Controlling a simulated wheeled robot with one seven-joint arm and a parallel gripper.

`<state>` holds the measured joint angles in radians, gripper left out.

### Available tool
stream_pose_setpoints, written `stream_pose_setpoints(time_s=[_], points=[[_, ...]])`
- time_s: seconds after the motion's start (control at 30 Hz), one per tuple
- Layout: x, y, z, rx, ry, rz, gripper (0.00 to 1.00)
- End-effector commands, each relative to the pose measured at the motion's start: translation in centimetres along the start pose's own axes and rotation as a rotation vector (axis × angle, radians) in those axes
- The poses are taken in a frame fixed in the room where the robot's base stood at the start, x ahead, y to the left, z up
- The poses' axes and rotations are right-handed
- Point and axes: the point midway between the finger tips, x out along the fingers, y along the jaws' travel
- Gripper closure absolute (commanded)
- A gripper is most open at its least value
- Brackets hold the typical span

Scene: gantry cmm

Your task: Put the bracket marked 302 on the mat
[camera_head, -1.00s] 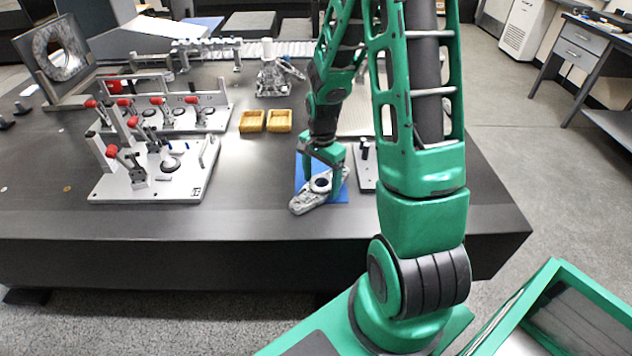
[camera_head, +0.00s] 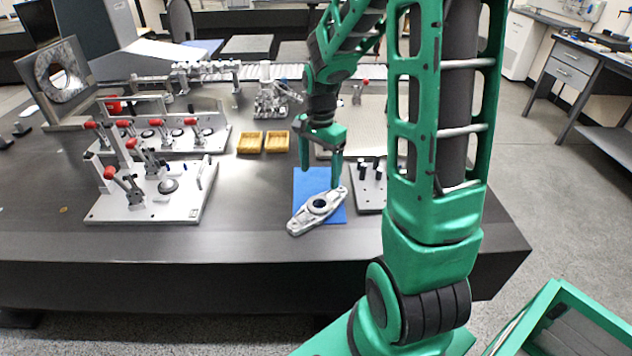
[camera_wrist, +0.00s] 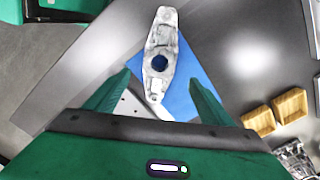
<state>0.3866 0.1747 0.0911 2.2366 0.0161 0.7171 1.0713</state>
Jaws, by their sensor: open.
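A grey metal bracket (camera_head: 317,210) with a round hole lies diagonally on the blue mat (camera_head: 309,181), its near left end reaching past the mat's edge onto the dark table. No number is readable on it. My gripper (camera_head: 322,176) is open and empty, above and a little behind the bracket, apart from it. In the wrist view the bracket (camera_wrist: 161,55) lies beyond and between the open fingertips of my gripper (camera_wrist: 158,85), with the blue mat (camera_wrist: 196,68) showing beside it.
Two wooden trays (camera_head: 263,142) stand behind the mat. A plate with dark pegs (camera_head: 370,187) is just right of it. Fixtures with red-handled clamps (camera_head: 150,188) stand to the left. Bare table lies between them and the mat.

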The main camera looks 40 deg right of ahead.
Motion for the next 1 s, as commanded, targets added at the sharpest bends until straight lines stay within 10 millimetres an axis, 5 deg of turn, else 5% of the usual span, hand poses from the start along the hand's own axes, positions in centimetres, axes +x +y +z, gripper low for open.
stream_pose_setpoints(time_s=[0.23, 0.6, 0.8, 1.0], points=[[-3.1, 3.5, 0.1, -0.119, 0.027, 0.011, 0.24], [-8.9, 16.4, 2.3, -0.539, 0.036, 0.030, 0.24], [-9.6, 21.6, 4.2, -0.730, 0.006, 0.013, 0.24], [-9.6, 23.5, 6.0, -0.817, -0.012, 0.000, 0.24]])
